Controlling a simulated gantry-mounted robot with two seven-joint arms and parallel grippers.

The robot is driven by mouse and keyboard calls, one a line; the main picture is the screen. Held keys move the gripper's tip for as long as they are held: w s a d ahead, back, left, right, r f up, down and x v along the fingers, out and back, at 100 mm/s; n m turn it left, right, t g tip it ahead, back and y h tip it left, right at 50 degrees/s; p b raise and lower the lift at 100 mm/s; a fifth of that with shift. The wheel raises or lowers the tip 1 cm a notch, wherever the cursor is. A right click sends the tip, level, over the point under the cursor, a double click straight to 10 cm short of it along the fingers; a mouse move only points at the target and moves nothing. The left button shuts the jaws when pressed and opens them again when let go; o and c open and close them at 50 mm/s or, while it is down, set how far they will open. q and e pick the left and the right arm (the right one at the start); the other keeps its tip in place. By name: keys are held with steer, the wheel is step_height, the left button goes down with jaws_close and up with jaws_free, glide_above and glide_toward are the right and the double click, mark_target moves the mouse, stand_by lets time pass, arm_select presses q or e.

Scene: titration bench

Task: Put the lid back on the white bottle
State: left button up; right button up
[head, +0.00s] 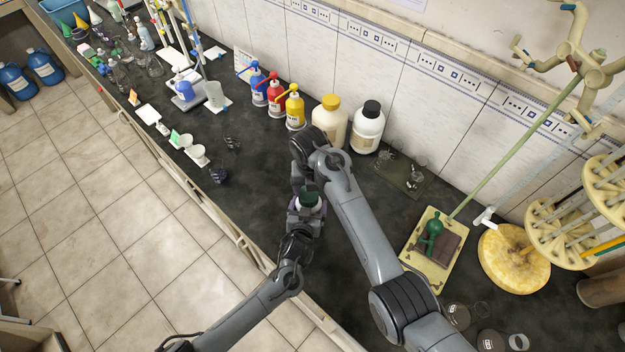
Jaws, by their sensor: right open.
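A small white bottle (308,205) with a dark green lid (309,192) on its top shows near the bench's front edge. I cannot tell whether the lid is fully seated. My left gripper (305,212) is around the bottle, with a jaw on either side, and appears shut on it. My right gripper (304,183) is open, just behind and beside the lid; its fingertips are partly hidden and I cannot tell whether they touch the lid. The lower part of the bottle is hidden by my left gripper.
A cream bottle with a yellow cap (330,116) and a white bottle with a black cap (368,128) stand behind my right arm. Blue, red and yellow wash bottles (295,108) stand left of them. A stand (433,250) is at right.

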arm_select(q)
steer(key=shift+r, duration=0.1)
arm_select(e)
steer(key=shift+f, duration=0.6)
